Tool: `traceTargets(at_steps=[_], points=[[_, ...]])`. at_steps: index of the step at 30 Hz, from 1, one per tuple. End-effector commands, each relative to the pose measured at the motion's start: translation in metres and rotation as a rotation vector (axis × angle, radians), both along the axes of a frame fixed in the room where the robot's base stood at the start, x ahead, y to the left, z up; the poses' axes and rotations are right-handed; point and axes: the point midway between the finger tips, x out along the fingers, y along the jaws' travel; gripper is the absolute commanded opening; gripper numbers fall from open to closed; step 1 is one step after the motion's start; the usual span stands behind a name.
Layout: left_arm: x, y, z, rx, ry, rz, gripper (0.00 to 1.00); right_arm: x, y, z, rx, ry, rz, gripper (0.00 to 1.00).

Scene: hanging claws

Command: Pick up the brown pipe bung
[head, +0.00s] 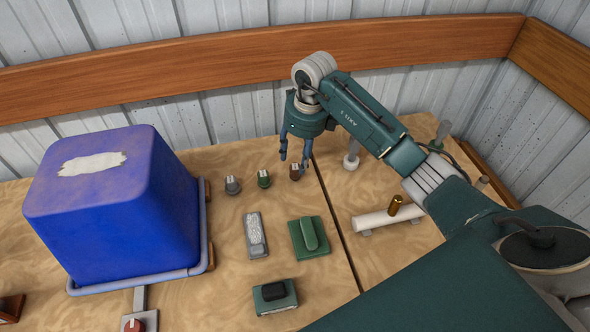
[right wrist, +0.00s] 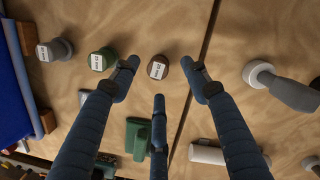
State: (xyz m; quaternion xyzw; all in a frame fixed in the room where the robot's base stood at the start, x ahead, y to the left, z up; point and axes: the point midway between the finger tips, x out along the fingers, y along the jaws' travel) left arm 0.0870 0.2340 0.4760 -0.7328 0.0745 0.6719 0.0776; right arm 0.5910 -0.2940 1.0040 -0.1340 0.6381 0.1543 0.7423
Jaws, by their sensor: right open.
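The brown pipe bung (head: 295,171) stands on the wooden worktop, at the right end of a row of three bungs. It also shows in the right wrist view (right wrist: 157,68), with a white label on top. My right gripper (head: 294,162) is open and empty, fingers pointing down above the brown bung. In the right wrist view the fingertips (right wrist: 160,76) are spread around the bung's place in the picture, with no contact visible. My left gripper is not in view.
A green bung (head: 263,178) and a grey bung (head: 232,185) stand left of the brown one. A large blue bin (head: 110,215) sits further left. Grey and green blocks lie nearer. A white pipe (head: 378,221) with a brass piece lies right, past a dark seam.

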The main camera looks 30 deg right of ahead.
Motion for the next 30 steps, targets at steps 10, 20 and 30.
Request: traceTargets(at_steps=[10, 20, 30], points=[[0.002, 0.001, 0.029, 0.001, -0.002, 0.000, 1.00, 0.003, 0.007, -0.044, 0.003, 0.003, 0.001, 0.46], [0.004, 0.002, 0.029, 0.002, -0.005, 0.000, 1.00, 0.004, 0.007, -0.049, 0.001, 0.002, 0.001, 0.36], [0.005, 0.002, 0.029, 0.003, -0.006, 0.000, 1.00, 0.004, 0.007, -0.049, 0.002, 0.001, 0.001, 0.00]])
